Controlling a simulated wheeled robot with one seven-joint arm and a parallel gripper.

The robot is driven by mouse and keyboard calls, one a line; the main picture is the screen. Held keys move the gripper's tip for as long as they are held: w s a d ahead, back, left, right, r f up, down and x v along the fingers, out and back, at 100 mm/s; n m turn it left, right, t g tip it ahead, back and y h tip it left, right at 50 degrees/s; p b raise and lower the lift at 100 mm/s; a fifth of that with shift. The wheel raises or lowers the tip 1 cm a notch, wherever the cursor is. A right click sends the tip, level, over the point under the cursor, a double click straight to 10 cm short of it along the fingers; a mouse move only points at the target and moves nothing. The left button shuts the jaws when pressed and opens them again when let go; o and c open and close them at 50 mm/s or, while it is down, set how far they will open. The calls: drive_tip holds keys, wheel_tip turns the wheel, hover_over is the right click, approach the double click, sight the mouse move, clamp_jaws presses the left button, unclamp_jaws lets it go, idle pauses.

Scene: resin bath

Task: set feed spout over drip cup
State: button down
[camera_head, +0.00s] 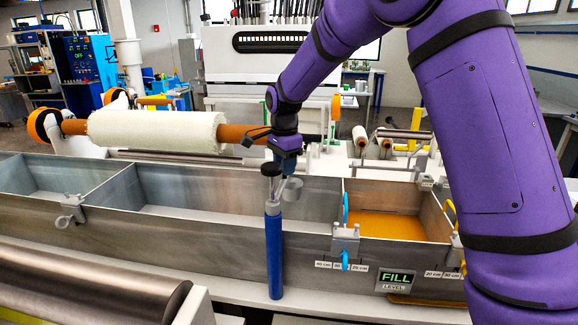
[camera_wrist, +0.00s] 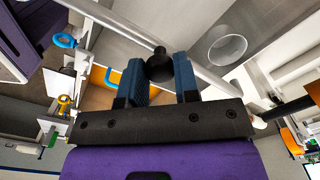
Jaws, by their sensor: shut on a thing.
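My gripper (camera_head: 281,166) is over the near side of the long grey resin bath (camera_head: 215,235). In the wrist view, its two blue fingers (camera_wrist: 160,78) are shut on a black round knob (camera_wrist: 160,64). A black-topped stem (camera_head: 271,170) shows at the gripper in the head view, above an upright blue post (camera_head: 274,255). I cannot tell whether stem and post are joined. A small grey round cup (camera_head: 291,189) is just right of the stem. A round pale cup opening (camera_wrist: 227,49) is right of the fingers in the wrist view, apart from them. The feed spout's outlet is not clear.
The right compartment holds orange resin (camera_head: 385,226). A white roll (camera_head: 155,132) lies behind the bath, and a dark roller (camera_head: 85,284) is at front left.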

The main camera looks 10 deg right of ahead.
idle(0.4)
drive_tip(key=c, duration=0.8)
unclamp_jaws()
drive_tip(key=shift+c, duration=0.2)
drive_tip(key=shift+r, duration=0.15)
wheel_tip(320, 180, up, 11)
drive_tip(key=shift+f, duration=0.2)
